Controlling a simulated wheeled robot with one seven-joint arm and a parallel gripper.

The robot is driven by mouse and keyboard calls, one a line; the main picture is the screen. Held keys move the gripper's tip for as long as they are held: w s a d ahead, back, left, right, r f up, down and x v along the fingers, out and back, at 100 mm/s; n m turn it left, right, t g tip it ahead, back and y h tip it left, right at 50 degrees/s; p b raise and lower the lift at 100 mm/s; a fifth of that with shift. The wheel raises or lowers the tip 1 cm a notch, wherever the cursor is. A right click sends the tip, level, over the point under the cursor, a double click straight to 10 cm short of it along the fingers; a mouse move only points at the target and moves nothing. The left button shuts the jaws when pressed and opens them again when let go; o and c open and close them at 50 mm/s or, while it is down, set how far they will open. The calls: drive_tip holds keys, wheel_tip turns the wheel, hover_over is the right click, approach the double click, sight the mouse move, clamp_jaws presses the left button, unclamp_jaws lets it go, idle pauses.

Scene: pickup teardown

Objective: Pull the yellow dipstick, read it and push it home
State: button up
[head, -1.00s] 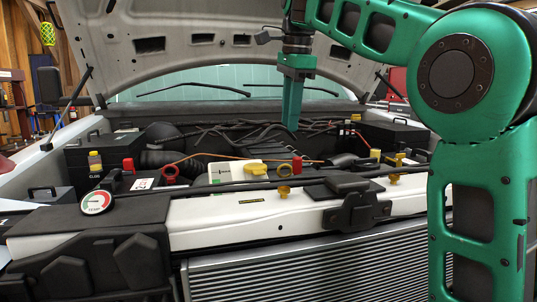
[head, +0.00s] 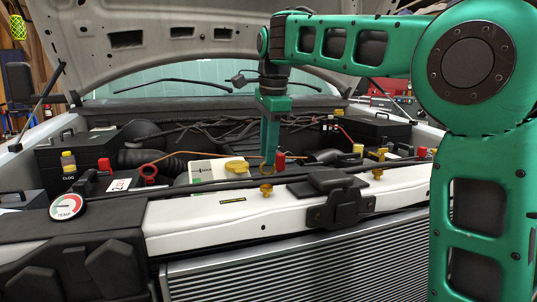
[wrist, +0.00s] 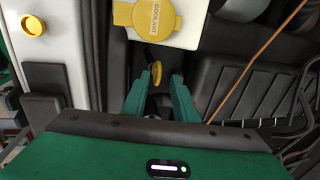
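The yellow dipstick shows as a small yellow ring handle (head: 267,172) behind the white front crossmember. In the wrist view the ring (wrist: 156,56) is seen nearly edge-on, just past the fingertips and between their lines. My gripper (head: 269,160) points down over the engine bay, its tips close above the ring. In the wrist view its two green fingers (wrist: 163,76) are apart with nothing between them. I cannot tell whether a finger touches the ring. The dipstick's rod is hidden.
A yellow coolant cap (wrist: 150,14) on a white tank sits close to the fingers.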

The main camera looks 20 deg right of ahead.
drive_tip(key=shift+f, duration=0.4)
clamp_jaws()
drive_tip(key=shift+w+r, duration=0.1)
idle(1.1)
